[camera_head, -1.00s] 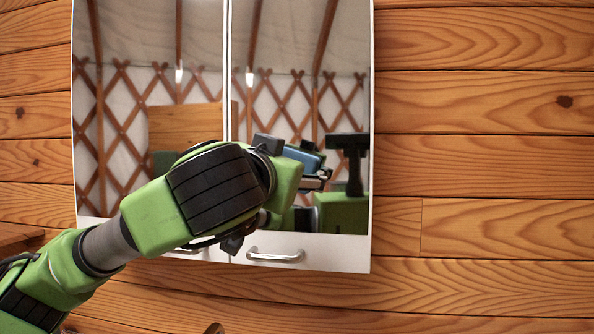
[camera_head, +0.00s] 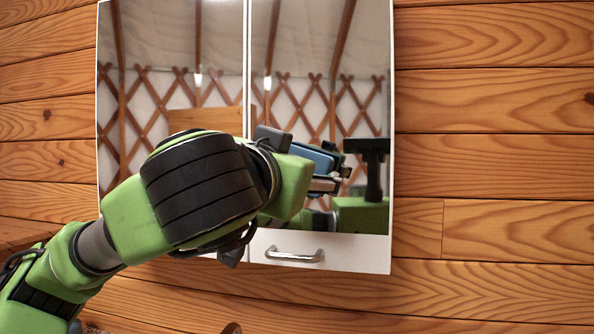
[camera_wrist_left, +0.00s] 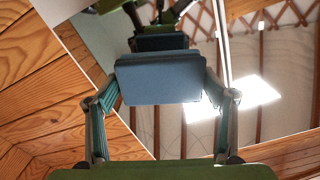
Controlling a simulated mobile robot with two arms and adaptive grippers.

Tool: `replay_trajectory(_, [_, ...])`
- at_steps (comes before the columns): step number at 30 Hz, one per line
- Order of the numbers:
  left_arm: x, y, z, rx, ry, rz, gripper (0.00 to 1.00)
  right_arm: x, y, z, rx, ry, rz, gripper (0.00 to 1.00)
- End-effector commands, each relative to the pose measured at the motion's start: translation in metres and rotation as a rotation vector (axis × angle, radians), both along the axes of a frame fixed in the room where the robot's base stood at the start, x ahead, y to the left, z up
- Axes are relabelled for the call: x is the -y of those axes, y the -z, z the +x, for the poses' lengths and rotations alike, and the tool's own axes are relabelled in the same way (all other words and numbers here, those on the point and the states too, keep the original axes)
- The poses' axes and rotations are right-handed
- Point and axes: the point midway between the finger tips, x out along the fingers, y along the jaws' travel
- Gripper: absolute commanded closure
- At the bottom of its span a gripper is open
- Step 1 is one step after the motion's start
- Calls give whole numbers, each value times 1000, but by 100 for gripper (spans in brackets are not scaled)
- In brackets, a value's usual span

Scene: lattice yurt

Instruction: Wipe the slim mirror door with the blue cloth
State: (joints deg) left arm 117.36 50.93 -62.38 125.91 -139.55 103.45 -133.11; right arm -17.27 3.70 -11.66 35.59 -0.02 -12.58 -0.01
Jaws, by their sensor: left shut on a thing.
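My left gripper (camera_head: 322,170) reaches in from the left in front of a wall cabinet with two mirror doors of similar width. It is shut on a blue cloth (camera_head: 314,157), a folded pad that also shows between the fingers in the left wrist view (camera_wrist_left: 157,80). The cloth is in front of the right mirror door (camera_head: 300,80); its reflection shows close behind it. I cannot tell whether it touches the glass. My arm covers the lower part of the left mirror door (camera_head: 180,70). My right gripper is out of view.
A metal handle (camera_head: 294,255) sits on the white strip below the right mirror. The plank wall (camera_head: 490,130) around the cabinet is clear on the right. The mirrors reflect the lattice wall, roof poles and my own body.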

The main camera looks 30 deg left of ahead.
Motion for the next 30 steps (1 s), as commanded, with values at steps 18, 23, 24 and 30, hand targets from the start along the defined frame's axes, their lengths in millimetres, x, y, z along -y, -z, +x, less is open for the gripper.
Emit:
replay_trajectory(18, [5, -1, -16, 2, 3, 0, 41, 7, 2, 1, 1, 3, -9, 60])
replay_trajectory(23, [9, -1, -30, 3, 3, 1, 41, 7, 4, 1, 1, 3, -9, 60])
replay_trajectory(24, [9, 0, -33, 1, 2, 1, 41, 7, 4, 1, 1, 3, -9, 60])
replay_trajectory(30, [9, 0, -36, 1, 0, 0, 41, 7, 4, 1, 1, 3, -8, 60])
